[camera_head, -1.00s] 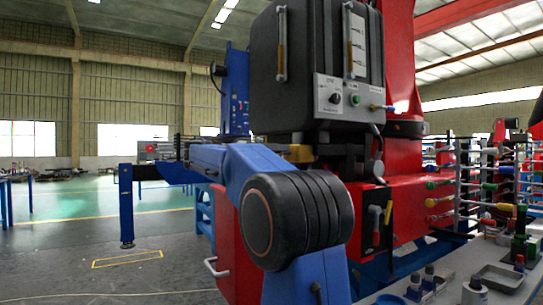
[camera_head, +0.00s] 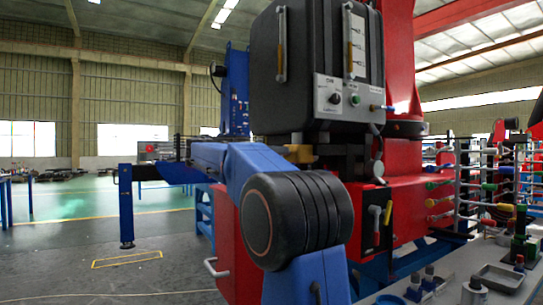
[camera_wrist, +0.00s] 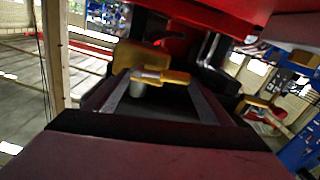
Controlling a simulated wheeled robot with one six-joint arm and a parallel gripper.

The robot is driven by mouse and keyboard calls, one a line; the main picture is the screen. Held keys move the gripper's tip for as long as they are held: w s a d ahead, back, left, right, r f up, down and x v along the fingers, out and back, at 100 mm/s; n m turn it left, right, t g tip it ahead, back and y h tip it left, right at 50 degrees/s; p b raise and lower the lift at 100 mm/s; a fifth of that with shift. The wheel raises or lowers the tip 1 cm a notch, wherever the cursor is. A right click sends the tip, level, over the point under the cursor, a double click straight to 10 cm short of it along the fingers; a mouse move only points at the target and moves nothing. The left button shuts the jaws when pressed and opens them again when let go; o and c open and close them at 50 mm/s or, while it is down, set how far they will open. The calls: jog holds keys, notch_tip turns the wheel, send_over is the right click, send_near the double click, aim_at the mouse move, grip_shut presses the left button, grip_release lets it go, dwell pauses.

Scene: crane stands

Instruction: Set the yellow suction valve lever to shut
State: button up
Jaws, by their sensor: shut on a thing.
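In the wrist view, the two dark fingers of my gripper (camera_wrist: 160,92) reach forward on either side of a yellow lever (camera_wrist: 174,77). The lever lies crosswise between them, with a pale metal part near its middle, and my gripper is shut on it. A larger yellow block (camera_wrist: 140,56) stands just behind the lever. In the head view, a brass-yellow piece (camera_head: 300,153) shows under the black tank (camera_head: 312,70); I cannot tell if it is the same part. My gripper is hidden in the head view. Any shut or open marking is not readable.
The tank and the red machine body (camera_head: 405,200) stand close around my arm. A black panel with a grey and a yellow handle (camera_head: 388,213) is at right. A bench (camera_head: 450,290) with a tray and small parts is at front right. Open floor lies at left.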

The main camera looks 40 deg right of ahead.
jog(key=shift+r+m, duration=0.3)
jog(key=shift+m, duration=0.5)
jog(key=o, duration=1.5)
jog(key=shift+o, duration=0.2)
jog(key=shift+a, duration=0.15)
jog(key=v, duration=1.7)
jog(key=shift+a+f, duration=0.1)
jog(key=shift+a, duration=0.05)
